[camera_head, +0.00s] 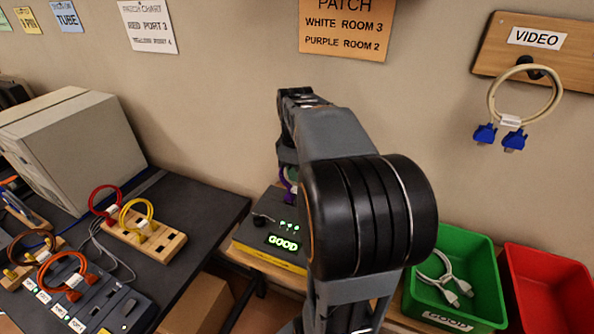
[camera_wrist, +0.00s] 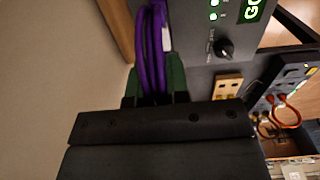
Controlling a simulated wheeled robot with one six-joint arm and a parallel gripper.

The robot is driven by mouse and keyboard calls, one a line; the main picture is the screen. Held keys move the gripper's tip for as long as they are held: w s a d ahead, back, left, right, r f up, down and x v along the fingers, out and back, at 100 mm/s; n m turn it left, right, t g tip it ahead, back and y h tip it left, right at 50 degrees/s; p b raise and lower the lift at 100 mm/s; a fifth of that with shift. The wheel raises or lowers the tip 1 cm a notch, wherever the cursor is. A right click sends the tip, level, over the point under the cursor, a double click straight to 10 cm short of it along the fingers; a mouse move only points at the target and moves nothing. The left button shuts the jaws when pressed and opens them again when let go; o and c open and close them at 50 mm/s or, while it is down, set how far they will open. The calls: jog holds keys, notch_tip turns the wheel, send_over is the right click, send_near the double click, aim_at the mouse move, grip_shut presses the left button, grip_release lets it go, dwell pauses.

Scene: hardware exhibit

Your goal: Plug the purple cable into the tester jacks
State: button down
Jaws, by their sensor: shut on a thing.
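The purple cable (camera_wrist: 153,52) runs up from my gripper (camera_wrist: 155,97) in the wrist view, in several strands with a white tag. My gripper is shut on it; dark green parts flank the strands. In the head view only a sliver of the purple cable (camera_head: 288,181) shows, and my arm hides my gripper. The tester (camera_head: 262,257) is a dark box with a knob, lit green lights and a lit GOOD display; it also shows in the wrist view (camera_wrist: 195,55). The purple cable is at its back edge. Its plugs and the tester jacks are hidden.
A green bin (camera_head: 480,318) marked GOOD holds a white cable (camera_head: 440,278); a red bin (camera_head: 548,285) stands beside it. A dark table (camera_head: 200,212) at left carries a beige case (camera_head: 70,140) and coloured cables on wooden blocks. A VIDEO cable (camera_head: 527,108) hangs on the wall.

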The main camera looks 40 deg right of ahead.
jog(key=shift+f, duration=0.3)
dwell(0.6)
jog(key=shift+c, duration=1.9)
grip_release()
jog(key=shift+r, duration=0.15)
